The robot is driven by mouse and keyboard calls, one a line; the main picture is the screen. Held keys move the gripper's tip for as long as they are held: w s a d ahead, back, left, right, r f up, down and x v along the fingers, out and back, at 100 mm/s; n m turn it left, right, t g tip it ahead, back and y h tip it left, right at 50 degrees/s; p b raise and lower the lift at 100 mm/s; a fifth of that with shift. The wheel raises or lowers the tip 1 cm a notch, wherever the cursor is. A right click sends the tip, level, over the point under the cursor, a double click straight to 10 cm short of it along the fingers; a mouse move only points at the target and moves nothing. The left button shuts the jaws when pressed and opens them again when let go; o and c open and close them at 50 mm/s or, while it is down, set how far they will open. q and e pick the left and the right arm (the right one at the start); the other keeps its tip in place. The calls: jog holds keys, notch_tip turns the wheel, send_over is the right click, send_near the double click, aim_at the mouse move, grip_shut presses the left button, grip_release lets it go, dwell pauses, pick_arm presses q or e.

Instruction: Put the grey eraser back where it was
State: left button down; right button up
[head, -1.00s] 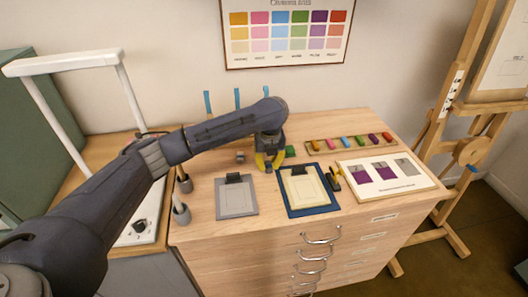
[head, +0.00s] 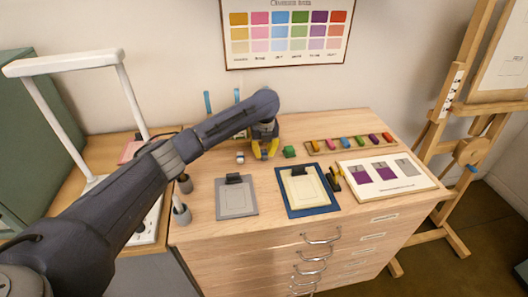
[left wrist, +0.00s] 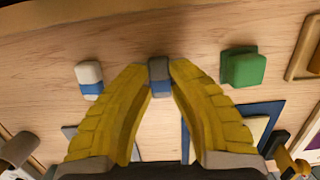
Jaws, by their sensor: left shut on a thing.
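The grey eraser (left wrist: 160,72), a grey block with a blue band, is between the yellow fingertips of my left gripper (left wrist: 158,78) in the left wrist view. The fingers are shut on it. In the head view my left gripper (head: 265,156) is over the back of the wooden cabinet top (head: 205,212), and the eraser is mostly hidden there. I cannot tell whether it touches the wood. A white eraser with a blue band (left wrist: 90,80) lies to the left of the gripper, apart from it. It also shows in the head view (head: 240,157).
A green block (head: 289,151) lies just right of the gripper. A grey clipboard (head: 236,203) and a blue board with cream paper (head: 308,207) lie in front. A tray of coloured sticks (head: 308,150) and a swatch board (head: 415,182) are at the right. Bare wood lies between the erasers and the clipboards.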

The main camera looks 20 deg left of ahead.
aim_at(265, 156)
pick_arm(q)
jog(key=shift+f, duration=0.15)
jog(key=c, duration=1.3)
grip_release()
notch_tip(265, 156, up, 12)
jog(key=s, duration=0.1)
jog(key=shift+s+d, duration=0.35)
jog(key=shift+d, duration=0.05)
